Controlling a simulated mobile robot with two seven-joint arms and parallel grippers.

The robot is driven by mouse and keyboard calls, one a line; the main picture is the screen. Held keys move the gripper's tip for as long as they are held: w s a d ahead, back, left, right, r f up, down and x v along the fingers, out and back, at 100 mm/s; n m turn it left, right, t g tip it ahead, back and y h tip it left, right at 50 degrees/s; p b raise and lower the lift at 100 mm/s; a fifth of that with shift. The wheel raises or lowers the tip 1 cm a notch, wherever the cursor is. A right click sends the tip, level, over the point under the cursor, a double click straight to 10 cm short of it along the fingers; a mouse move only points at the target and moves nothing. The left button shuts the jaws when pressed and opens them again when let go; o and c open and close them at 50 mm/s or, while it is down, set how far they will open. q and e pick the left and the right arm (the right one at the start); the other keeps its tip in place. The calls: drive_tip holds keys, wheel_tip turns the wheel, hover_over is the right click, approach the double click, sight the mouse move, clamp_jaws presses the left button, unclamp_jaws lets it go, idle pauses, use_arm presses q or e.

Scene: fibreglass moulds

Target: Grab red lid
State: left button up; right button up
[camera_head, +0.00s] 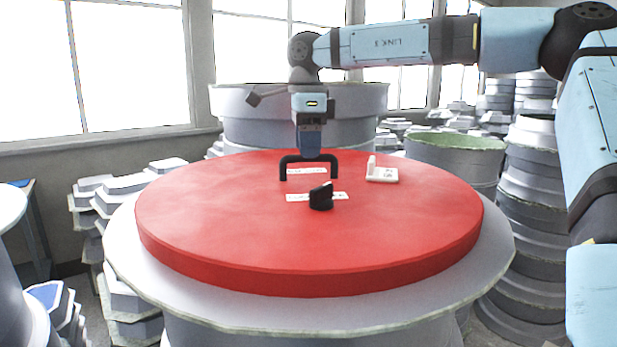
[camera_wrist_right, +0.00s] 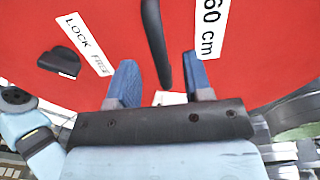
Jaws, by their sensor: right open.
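The red lid (camera_head: 225,225) is a broad, flat disc lying on a round, pale mould. It also fills most of the right wrist view (camera_wrist_right: 110,25). A black arch-shaped handle (camera_head: 284,167) stands on its far half. My right gripper (camera_head: 311,153) points down from above at this handle. In the right wrist view its two blue fingers (camera_wrist_right: 161,82) are open, with the black handle bar (camera_wrist_right: 155,40) between them. I see a gap on each side of the bar. My left gripper is in neither view.
On the lid are a black knob (camera_head: 321,198) by a "LOCK FREE" label (camera_wrist_right: 85,44), a "60 cm" label (camera_wrist_right: 211,24) and a small white bracket (camera_head: 383,176). The mould's rim (camera_head: 135,290) juts out beneath. Stacked moulds (camera_head: 530,190) crowd the right and back.

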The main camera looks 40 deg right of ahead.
sight(309, 160)
wheel_tip(309, 160, down, 2)
drive_tip(key=shift+d+f, duration=0.1)
drive_tip(key=shift+f, duration=0.1)
drive_tip(key=shift+d+f+p, duration=0.1)
drive_tip(key=shift+f+p, duration=0.2)
drive_tip(key=shift+f, duration=0.2)
drive_tip(key=shift+c, duration=0.4)
drive_tip(key=shift+r, duration=0.1)
clamp_jaws()
drive_tip(key=shift+r, duration=0.1)
idle(0.3)
